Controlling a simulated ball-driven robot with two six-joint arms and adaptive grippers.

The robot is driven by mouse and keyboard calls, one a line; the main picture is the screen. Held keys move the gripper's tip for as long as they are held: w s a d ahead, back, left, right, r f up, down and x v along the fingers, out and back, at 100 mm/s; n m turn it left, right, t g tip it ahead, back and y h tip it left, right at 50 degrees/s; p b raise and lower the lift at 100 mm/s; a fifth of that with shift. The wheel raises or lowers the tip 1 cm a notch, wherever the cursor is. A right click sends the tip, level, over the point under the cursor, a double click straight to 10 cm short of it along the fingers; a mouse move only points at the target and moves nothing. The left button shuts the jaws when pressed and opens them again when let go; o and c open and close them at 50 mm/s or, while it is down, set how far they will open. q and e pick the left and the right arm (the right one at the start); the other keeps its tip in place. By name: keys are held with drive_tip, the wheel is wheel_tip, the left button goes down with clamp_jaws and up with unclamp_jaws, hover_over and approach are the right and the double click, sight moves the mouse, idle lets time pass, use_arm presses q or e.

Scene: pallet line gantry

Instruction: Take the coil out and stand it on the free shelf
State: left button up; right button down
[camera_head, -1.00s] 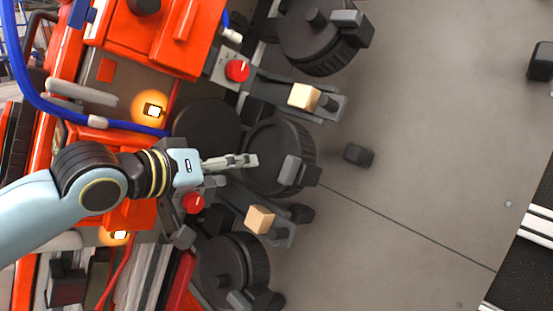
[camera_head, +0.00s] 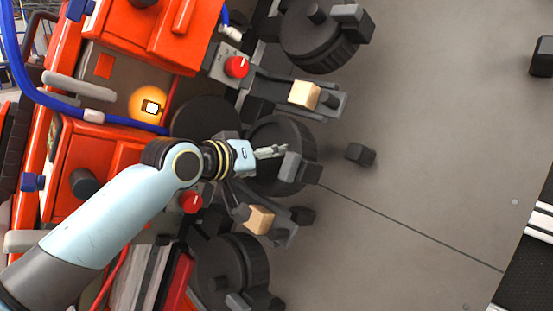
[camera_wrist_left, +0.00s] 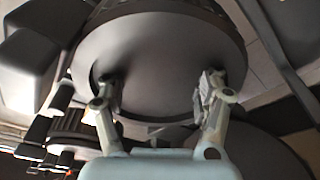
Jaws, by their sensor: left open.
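A dark ribbed round drum (camera_head: 285,135) is in the middle of the head view, beside the orange machine. I cannot tell whether it is the coil. My left gripper (camera_head: 284,151) is in front of it, over its face in the picture, and hides part of it. In the left wrist view a large dark round face (camera_wrist_left: 160,60) fills the middle. My left gripper (camera_wrist_left: 158,88) is open there, with one finger on each side of the lower part of that face and nothing clearly held. No free shelf can be made out. My right gripper is not in view.
Similar dark drums stand above (camera_head: 318,38) and below (camera_head: 228,268). Tan blocks (camera_head: 304,95) sit on grey brackets between them. A blue hose (camera_head: 60,112) crosses the orange machine (camera_head: 150,45). The grey floor (camera_head: 430,140) to the right is mostly clear, with a small dark block (camera_head: 360,154).

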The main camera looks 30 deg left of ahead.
use_arm(q)
drive_tip(key=c, duration=1.1)
drive_tip(key=shift+c, duration=0.6)
drive_tip(key=shift+r, duration=0.15)
